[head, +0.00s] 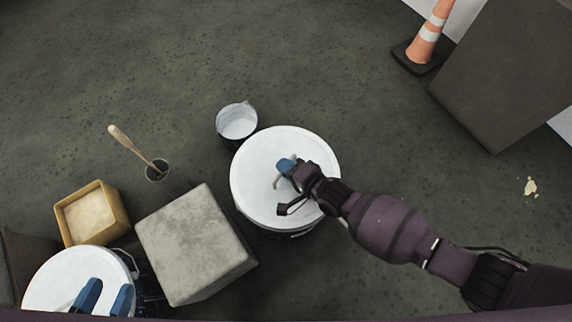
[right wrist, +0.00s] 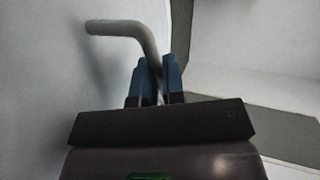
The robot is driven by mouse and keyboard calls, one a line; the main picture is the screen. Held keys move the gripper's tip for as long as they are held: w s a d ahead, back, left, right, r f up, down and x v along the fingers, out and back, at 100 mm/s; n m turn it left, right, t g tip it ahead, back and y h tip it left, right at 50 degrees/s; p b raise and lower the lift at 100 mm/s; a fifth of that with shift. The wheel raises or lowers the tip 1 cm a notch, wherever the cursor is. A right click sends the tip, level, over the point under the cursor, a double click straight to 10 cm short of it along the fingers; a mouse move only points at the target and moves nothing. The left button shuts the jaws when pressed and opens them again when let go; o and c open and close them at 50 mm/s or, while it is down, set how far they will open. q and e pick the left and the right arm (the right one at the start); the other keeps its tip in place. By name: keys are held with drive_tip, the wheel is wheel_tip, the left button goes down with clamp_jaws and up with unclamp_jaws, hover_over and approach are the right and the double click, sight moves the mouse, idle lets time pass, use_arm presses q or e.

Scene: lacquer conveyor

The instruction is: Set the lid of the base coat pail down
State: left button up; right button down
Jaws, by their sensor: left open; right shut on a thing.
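A round white lid (head: 265,200) covers a large pail (head: 290,235) in the middle of the head view. I cannot tell whether the lid rests on the rim or is held just above it. My right gripper (head: 287,170) is shut on the lid's bent grey handle (head: 277,181). In the right wrist view the handle (right wrist: 128,30) passes between the blue fingers (right wrist: 160,80). My left gripper (head: 106,297) is open and empty, over a second white-topped pail (head: 55,275) at the lower left. No label on either pail is readable.
A grey block (head: 195,240) stands between the pails. A tan square tub (head: 100,215), a dark cup (head: 158,172) with a wooden-handled tool (head: 130,143) and a small bucket (head: 237,122) are nearby. A traffic cone (head: 428,40) and dark panel (head: 505,75) stand upper right. The upper-left floor is clear.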

drive_tip(key=shift+f, duration=0.3)
drive_tip(key=c, duration=1.1)
unclamp_jaws()
drive_tip(key=shift+f, duration=0.1)
drive_tip(key=shift+s+d+r, duration=0.2)
drive_tip(key=shift+s+d, duration=0.05)
drive_tip(key=shift+d, duration=0.1)
drive_tip(key=p+v, duration=0.3)
drive_tip(key=v, duration=0.6)
drive_tip(key=shift+r, duration=0.1)
use_arm(q)
drive_tip(key=shift+d+f+m+g, duration=0.15)
drive_tip(key=shift+d+m+g, duration=0.25)
drive_tip(key=shift+g, duration=0.4)
use_arm(e)
drive_tip(key=shift+s+d, duration=0.25)
drive_tip(key=shift+s, duration=0.1)
use_arm(q)
drive_tip(key=shift+p, duration=0.3)
use_arm(e)
drive_tip(key=shift+r, duration=0.1)
